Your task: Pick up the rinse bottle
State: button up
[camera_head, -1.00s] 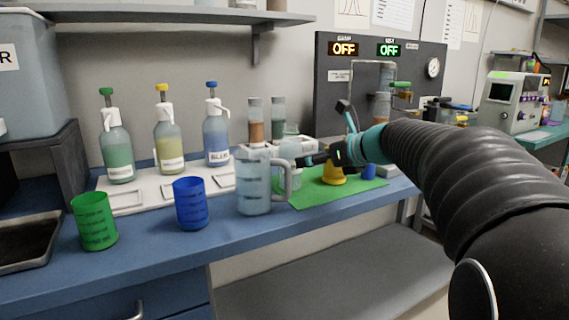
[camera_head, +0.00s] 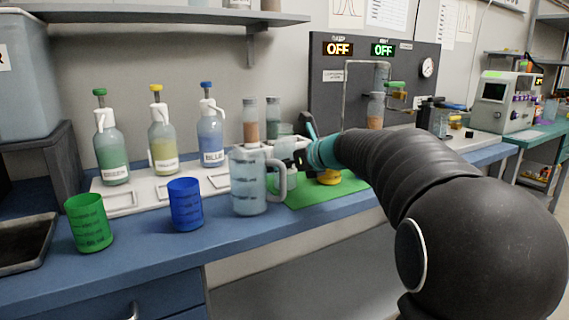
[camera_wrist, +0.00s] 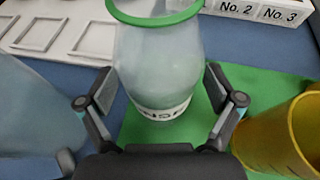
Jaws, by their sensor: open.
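The rinse bottle (camera_wrist: 160,60) is a clear, pale, rounded bottle with a green ring at its top and a partly readable label low on its side. It stands on the green mat (camera_wrist: 135,140). In the head view the bottle (camera_head: 286,146) is partly hidden behind the clear pitcher and my gripper. My gripper (camera_wrist: 159,88) is open, with one finger on each side of the bottle's lower body. I cannot tell whether either finger touches it. In the head view my gripper (camera_head: 299,158) is beside the pitcher handle.
The clear pitcher (camera_head: 249,185) stands close on the left. A yellow vessel (camera_wrist: 285,135) is close on the right. Blue (camera_head: 186,205) and green (camera_head: 89,223) beakers stand at the front. Labelled bottles stand on a white tray (camera_head: 125,199). A white No. 2/No. 3 rack (camera_wrist: 262,10) is behind.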

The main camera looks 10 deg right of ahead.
aim_at(292, 145)
jog(key=c, duration=1.6)
jog(key=shift+r, duration=0.25)
jog(key=shift+r+p, duration=0.55)
jog(key=shift+r, duration=1.25)
jog(key=shift+s+d+r+p, duration=0.15)
jog(key=shift+s+d+r, duration=0.4)
jog(key=shift+d+r, duration=0.95)
jog(key=shift+s+d+r+p, duration=0.2)
jog(key=shift+s+d+r, duration=0.45)
jog(key=shift+d, duration=1.5)
jog(key=shift+s+d+r+p, duration=0.15)
jog(key=shift+s+d+r, duration=0.25)
jog(key=shift+d+r, duration=1.15)
jog(key=shift+d+f, duration=0.2)
jog(key=shift+d, duration=0.2)
